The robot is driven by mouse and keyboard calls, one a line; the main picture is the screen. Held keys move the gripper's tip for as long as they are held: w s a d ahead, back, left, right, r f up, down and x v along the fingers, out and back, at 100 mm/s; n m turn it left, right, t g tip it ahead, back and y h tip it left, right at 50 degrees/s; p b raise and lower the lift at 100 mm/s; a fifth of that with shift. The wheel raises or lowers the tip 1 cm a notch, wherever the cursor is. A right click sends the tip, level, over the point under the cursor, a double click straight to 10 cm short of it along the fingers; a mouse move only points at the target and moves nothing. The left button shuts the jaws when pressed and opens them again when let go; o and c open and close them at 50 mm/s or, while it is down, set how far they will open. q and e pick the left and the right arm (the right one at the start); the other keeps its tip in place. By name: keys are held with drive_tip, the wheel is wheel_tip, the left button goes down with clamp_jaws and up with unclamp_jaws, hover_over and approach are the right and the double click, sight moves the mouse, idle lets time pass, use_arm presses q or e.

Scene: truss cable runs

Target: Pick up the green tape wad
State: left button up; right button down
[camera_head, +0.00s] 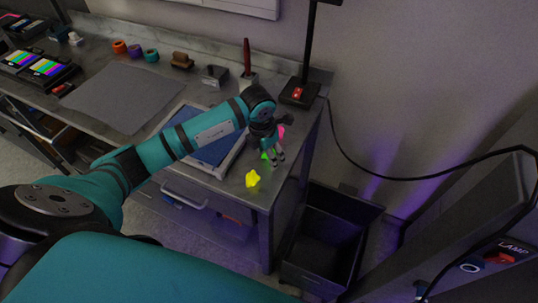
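The green tape wad (264,155) lies on the right end of the metal workbench and is partly hidden by my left gripper. My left gripper (277,159) points down right beside it, with two pale fingertips that show slightly apart. The visible green lies just left of the fingertips, and nothing shows between them. A yellow wad (252,179) sits nearer the bench's front edge. A pink wad (281,131) shows behind the gripper. My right gripper is not in view.
A blue-topped tray (218,151) lies under my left forearm. A lamp stand (299,92) and a cup with a red-handled tool (247,79) stand behind. Tape rolls (135,50) line the back. A dark open bin (325,241) stands below the bench's right end.

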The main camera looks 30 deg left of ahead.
use_arm(q)
drive_tip(key=c, duration=0.6)
drive_tip(key=shift+c, duration=0.2)
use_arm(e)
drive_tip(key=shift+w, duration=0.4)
use_arm(q)
drive_tip(key=shift+r, duration=0.15)
